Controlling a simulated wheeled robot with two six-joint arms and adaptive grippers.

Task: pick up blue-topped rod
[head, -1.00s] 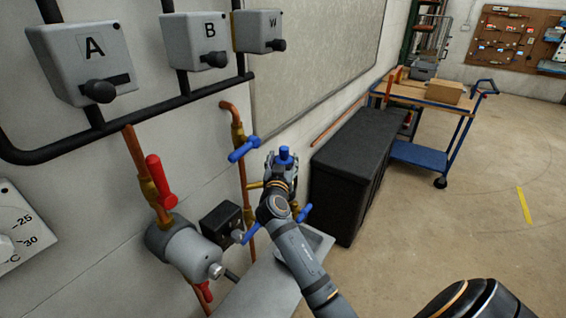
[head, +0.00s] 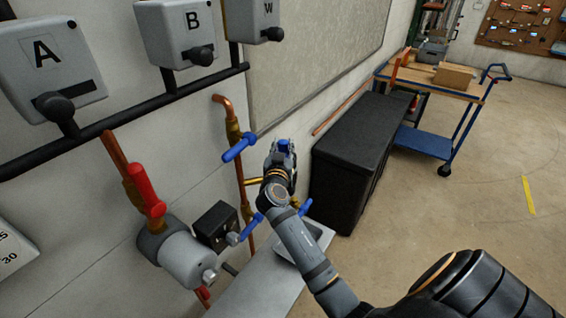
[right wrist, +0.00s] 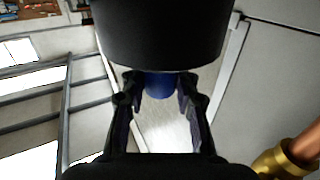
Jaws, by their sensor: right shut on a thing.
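The blue-topped rod (head: 284,146) shows only as a blue cap above my right gripper (head: 281,157) in the head view. My right gripper is shut on it. In the right wrist view, the rod's blue part (right wrist: 160,84) sits between the two fingers of my gripper (right wrist: 160,95), below a wide black body that fills the top of the picture. The rest of the rod is hidden by my gripper and arm in the head view. My left gripper is not in view.
Copper pipes with blue-handled valves (head: 238,148) stand just left of my gripper. A red-handled valve (head: 147,190) and grey cylinder (head: 187,259) are farther left. A grey shelf (head: 262,290) lies below. A black cabinet (head: 350,170) and blue cart (head: 425,143) stand to the right.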

